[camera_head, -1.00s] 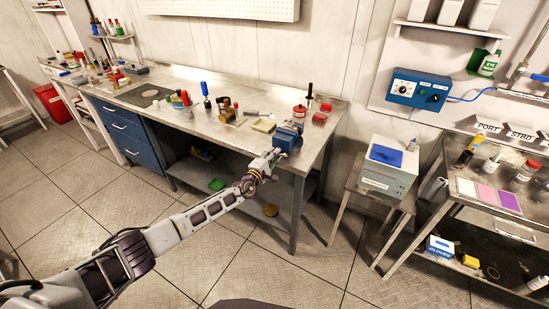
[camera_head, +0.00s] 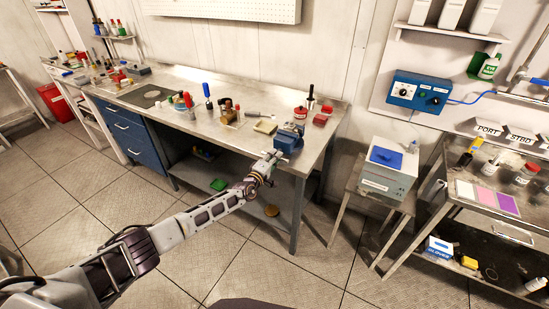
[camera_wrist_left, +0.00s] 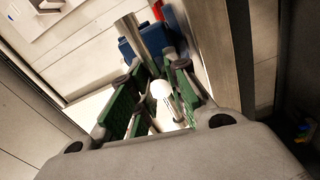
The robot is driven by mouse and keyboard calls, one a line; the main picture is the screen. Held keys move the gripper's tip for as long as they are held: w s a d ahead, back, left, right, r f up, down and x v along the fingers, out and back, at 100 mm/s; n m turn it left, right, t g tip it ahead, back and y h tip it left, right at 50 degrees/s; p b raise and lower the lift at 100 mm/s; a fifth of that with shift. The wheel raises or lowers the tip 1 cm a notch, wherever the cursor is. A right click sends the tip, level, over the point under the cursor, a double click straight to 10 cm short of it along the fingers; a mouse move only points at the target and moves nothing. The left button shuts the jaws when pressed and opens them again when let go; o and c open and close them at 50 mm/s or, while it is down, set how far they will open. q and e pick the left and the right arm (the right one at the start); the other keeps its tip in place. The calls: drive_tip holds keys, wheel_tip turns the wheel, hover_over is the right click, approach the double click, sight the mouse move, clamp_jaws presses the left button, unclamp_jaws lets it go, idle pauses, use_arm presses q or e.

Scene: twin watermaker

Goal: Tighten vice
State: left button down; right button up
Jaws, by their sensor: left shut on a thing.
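The blue vice (camera_head: 288,139) is at the front right edge of the steel workbench. In the left wrist view its blue body (camera_wrist_left: 130,50) and thick metal screw (camera_wrist_left: 152,36) show behind the fingers. My left gripper (camera_head: 273,158) is at the front of the vice, below the bench edge level. In the left wrist view its green-padded fingers (camera_wrist_left: 155,105) are shut around the vice's handle bar, whose pale round end (camera_wrist_left: 160,89) shows between them. The jaw gap of the vice is too small to make out. My right gripper is not in view.
A bench leg (camera_head: 297,215) stands just right of my arm. A grey box (camera_head: 388,170) on a stand is further right. The floor in front is clear.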

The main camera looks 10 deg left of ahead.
use_arm(q)
drive_tip(key=c, duration=1.3)
unclamp_jaws()
drive_tip(key=shift+f, duration=0.15)
drive_tip(key=shift+v, duration=6.05)
drive_tip(key=shift+n, duration=0.3)
